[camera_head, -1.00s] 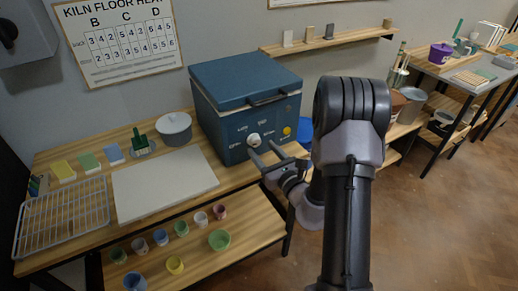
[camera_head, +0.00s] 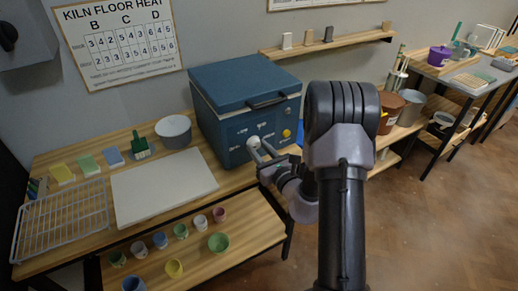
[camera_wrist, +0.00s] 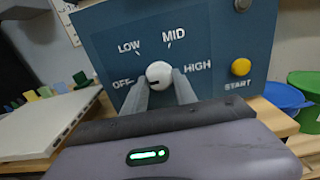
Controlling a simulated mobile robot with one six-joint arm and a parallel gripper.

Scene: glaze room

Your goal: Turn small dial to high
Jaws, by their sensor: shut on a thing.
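The small dial (camera_wrist: 158,73) is a round white knob on the front of the blue kiln box (camera_wrist: 105,40). Labels OFF, LOW, MID and HIGH run around it from lower left to right. A dark mark on the knob points left toward OFF. My gripper (camera_wrist: 160,79) is shut on the dial, one grey finger on each side. In the head view the dial (camera_head: 253,142) shows at the fingertips of my gripper (camera_head: 257,148), partly covered by them.
A yellow START button (camera_wrist: 241,67) sits right of the dial. A pale board (camera_head: 165,185) lies on the bench left of the kiln. A grey pot (camera_head: 173,132) stands behind it. Green (camera_wrist: 305,84) and blue (camera_wrist: 280,96) containers stand at the right in the wrist view.

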